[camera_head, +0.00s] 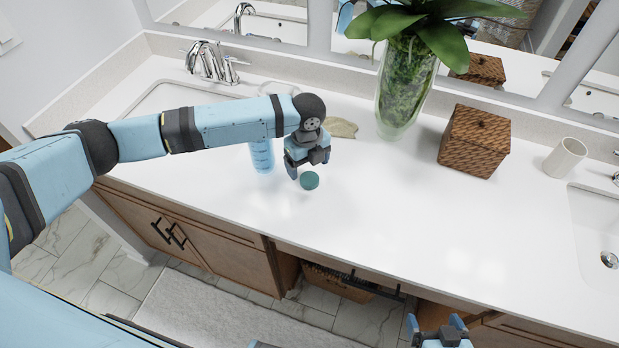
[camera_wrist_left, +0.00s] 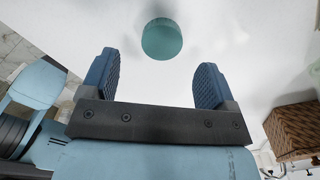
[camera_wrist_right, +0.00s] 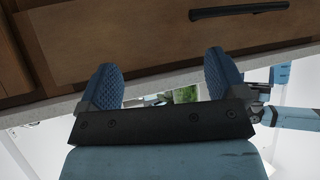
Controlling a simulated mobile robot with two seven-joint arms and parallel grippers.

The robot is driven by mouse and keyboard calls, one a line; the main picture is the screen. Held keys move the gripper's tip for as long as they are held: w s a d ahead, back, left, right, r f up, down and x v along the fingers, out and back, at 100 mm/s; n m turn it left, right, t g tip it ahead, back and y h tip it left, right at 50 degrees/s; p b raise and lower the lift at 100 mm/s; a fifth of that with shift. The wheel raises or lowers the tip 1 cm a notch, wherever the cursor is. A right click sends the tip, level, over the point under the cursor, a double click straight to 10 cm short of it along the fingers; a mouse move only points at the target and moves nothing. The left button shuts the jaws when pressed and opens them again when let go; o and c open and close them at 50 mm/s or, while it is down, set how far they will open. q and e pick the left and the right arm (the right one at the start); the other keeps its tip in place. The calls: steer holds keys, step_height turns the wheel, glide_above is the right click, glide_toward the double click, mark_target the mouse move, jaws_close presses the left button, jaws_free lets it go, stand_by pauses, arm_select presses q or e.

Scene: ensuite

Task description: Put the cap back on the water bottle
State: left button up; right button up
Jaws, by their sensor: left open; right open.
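The teal round cap (camera_head: 310,181) lies on the white counter, just beyond my left gripper's fingertips. My left gripper (camera_head: 306,170) is open and empty above the counter, pointing down. In the left wrist view the cap (camera_wrist_left: 162,39) shows ahead of the gap between the two fingers (camera_wrist_left: 155,80), not between them. The blue translucent water bottle (camera_head: 262,156) stands upright on the counter left of my left gripper; its top is hidden behind my left arm. My right gripper (camera_head: 440,330) is open and empty in front of the counter, low at the bottom edge; its fingers also show in the right wrist view (camera_wrist_right: 172,85).
A glass vase with a plant (camera_head: 405,85) stands behind, with a wicker box (camera_head: 474,141) and white cup (camera_head: 565,157) to its right. A beige dish (camera_head: 341,128) lies behind my left gripper. Sinks are at both ends. The counter right of the cap is clear.

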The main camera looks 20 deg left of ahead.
mark_target(309, 178)
arm_select(q)
steer(key=shift+d+f+p, duration=0.2)
steer(key=shift+f+p, duration=0.2)
steer(key=shift+f, duration=2.2)
steer(key=c, duration=1)
